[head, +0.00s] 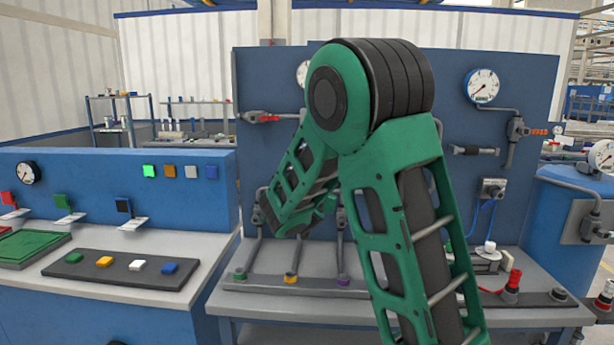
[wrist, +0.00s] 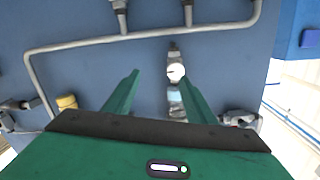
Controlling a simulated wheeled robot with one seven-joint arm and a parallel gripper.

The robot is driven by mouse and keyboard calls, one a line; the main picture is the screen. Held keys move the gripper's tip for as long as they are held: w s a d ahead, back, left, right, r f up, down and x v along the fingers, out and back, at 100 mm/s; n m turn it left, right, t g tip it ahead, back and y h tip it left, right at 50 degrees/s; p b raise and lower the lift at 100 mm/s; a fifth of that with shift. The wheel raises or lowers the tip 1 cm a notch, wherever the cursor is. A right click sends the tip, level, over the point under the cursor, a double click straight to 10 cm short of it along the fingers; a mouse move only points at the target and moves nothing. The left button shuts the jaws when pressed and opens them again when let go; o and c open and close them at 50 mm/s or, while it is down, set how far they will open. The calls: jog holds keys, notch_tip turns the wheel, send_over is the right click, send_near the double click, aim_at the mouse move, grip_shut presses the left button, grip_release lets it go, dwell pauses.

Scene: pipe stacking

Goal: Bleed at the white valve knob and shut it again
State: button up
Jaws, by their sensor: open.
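The white valve knob (wrist: 176,72) shows in the wrist view as a small round white cap on a grey metal fitting in front of the blue panel (wrist: 90,75). A pale, clear-looking part sits just below it in the picture. My gripper (wrist: 159,76) is open, with its two green fingers pointing at the panel. The knob appears between the fingertips, close to the right one; I cannot tell how far ahead of them it is. Nothing is held. In the head view my arm covers the middle of the panel, and I cannot make out the knob there.
A grey pipe (wrist: 90,44) runs across the panel above the knob. A yellow part (wrist: 66,102) is at left and a red-and-grey fitting (wrist: 240,119) at right. In the head view, a gauge (head: 482,86) and a red-handled valve (head: 265,117) are on the panel.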

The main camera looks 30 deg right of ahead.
jog(key=w+d+r+t, duration=0.1)
jog(key=w+d, duration=0.3)
jog(key=w, duration=0.7)
jog(key=shift+n, duration=0.3)
jog(key=shift+a, duration=0.1)
jog(key=c, duration=1)
